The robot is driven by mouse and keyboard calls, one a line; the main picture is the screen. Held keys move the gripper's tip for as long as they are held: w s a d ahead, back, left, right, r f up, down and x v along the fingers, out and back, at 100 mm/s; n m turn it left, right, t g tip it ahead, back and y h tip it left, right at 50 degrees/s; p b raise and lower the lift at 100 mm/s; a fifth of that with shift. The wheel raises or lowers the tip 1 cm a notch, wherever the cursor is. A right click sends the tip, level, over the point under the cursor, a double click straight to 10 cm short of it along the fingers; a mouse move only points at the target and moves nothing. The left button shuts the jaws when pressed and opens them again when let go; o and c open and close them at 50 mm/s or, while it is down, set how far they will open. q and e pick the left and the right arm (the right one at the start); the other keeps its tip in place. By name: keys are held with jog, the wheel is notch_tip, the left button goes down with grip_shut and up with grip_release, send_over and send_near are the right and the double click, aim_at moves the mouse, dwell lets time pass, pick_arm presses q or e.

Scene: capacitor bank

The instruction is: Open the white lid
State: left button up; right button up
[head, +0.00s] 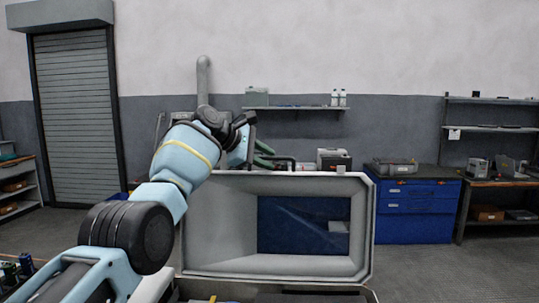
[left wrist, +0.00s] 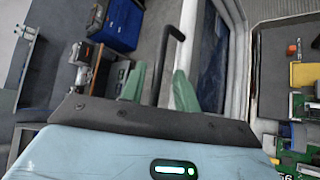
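The white lid (head: 220,225) stands raised in front of me in the head view, with its pale recessed frame and dark blue window facing me. In the left wrist view, its edge (left wrist: 237,60) runs down right of centre. A black bent handle bar (left wrist: 163,62) shows in the left wrist view. My left gripper (head: 272,156) is at the lid's top edge. In the left wrist view, its green fingers (left wrist: 158,88) are apart, with the bar between them and gaps visible on both sides. Contact cannot be told. My right gripper is not in view.
A blue drawer cabinet (head: 415,216) stands right of the lid, with a shelf unit (head: 490,129) beyond it. A wall shelf (head: 295,108) hangs behind. Green circuit boards (left wrist: 300,140) and an orange-yellow item (left wrist: 304,76) lie at the right of the left wrist view.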

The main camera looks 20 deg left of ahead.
pick_arm(q)
jog(key=shift+p+v, duration=0.3)
jog(key=shift+v, duration=2.6)
jog(key=shift+r, duration=0.2)
jog(key=shift+f, duration=0.1)
